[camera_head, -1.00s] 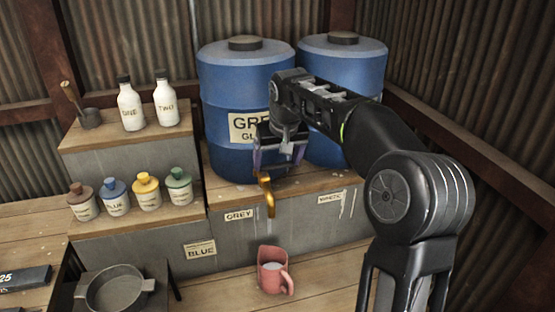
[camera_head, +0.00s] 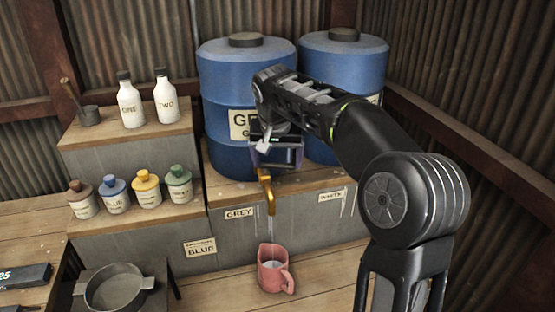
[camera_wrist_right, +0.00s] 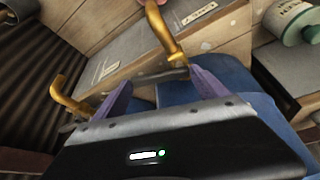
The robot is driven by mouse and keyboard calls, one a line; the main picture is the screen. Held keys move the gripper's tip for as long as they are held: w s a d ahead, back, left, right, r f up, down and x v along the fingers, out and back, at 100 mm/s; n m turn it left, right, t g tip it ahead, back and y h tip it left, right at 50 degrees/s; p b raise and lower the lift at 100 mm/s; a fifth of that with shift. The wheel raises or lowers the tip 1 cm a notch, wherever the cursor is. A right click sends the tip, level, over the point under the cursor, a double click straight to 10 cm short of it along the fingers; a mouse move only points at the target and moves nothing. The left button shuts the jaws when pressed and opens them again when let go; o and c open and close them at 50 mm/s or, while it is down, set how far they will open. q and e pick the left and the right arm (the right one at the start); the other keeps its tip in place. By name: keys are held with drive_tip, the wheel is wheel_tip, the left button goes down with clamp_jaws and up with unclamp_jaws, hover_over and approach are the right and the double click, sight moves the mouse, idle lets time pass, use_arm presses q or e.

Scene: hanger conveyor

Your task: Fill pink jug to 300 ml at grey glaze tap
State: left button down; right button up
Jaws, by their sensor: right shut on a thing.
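The pink jug (camera_head: 275,274) stands upright on the bench below the brass grey glaze tap (camera_head: 268,192), handle toward the right. A thin pale stream runs from the spout into it, and greyish liquid shows inside; no level mark is readable. My right gripper (camera_head: 276,158) is at the top of this tap, in front of the blue GREY barrel (camera_head: 222,88). It is shut on the tap's handle, which is mostly hidden. In the right wrist view the purple fingers (camera_wrist_right: 160,82) flank a grey bar behind the brass spout (camera_wrist_right: 163,32). My left gripper is not in view.
A second blue barrel (camera_head: 352,62) stands at right behind my arm; its brass tap (camera_wrist_right: 68,98) shows in the wrist view. Several small jars (camera_head: 147,188), two white bottles (camera_head: 166,104) and a grey pan (camera_head: 114,290) are at left.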

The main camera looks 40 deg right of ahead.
drive_tip(key=o, duration=2)
drive_tip(key=shift+c, duration=0.2)
drive_tip(key=v, duration=0.7)
drive_tip(key=shift+r+b, duration=0.35)
drive_tip(key=shift+b, duration=0.05)
drive_tip(key=shift+s+a, duration=0.1)
drive_tip(key=shift+s, duration=0.05)
